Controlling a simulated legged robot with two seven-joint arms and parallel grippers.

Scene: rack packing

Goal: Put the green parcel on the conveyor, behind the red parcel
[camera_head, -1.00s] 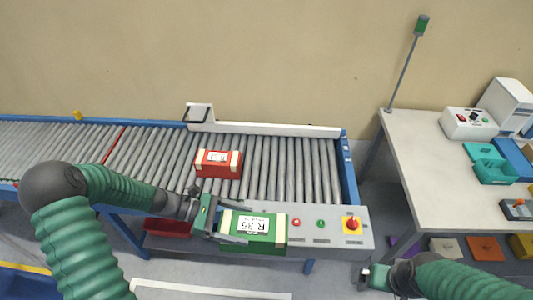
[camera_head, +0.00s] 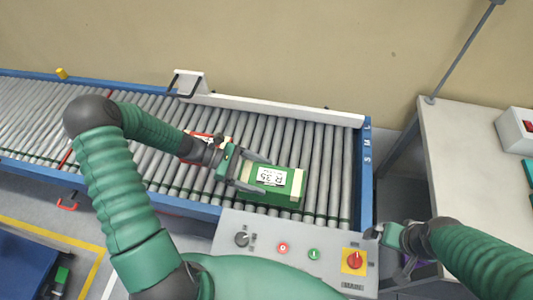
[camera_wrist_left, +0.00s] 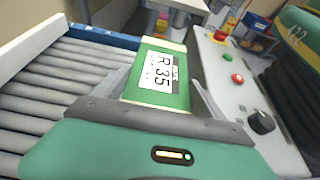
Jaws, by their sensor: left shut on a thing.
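The green parcel (camera_head: 271,185) has cream end bands and a white label reading R 35. My left gripper (camera_head: 252,172) is shut on it over the right part of the conveyor rollers (camera_head: 325,165). I cannot tell whether its underside touches the rollers. In the left wrist view the green parcel (camera_wrist_left: 160,78) sits between the two fingers. The red parcel (camera_head: 197,142) is on the conveyor to the left, mostly hidden behind my left arm and wrist. My right gripper (camera_head: 378,238) is beyond the conveyor's right end, empty; its fingers are too small to judge.
A control panel (camera_head: 300,230) with buttons and a red knob (camera_head: 354,259) stands along the near side. A white guide rail (camera_head: 270,108) runs along the far side. A worktable (camera_head: 455,150) is at the right. Rollers right of the green parcel are clear.

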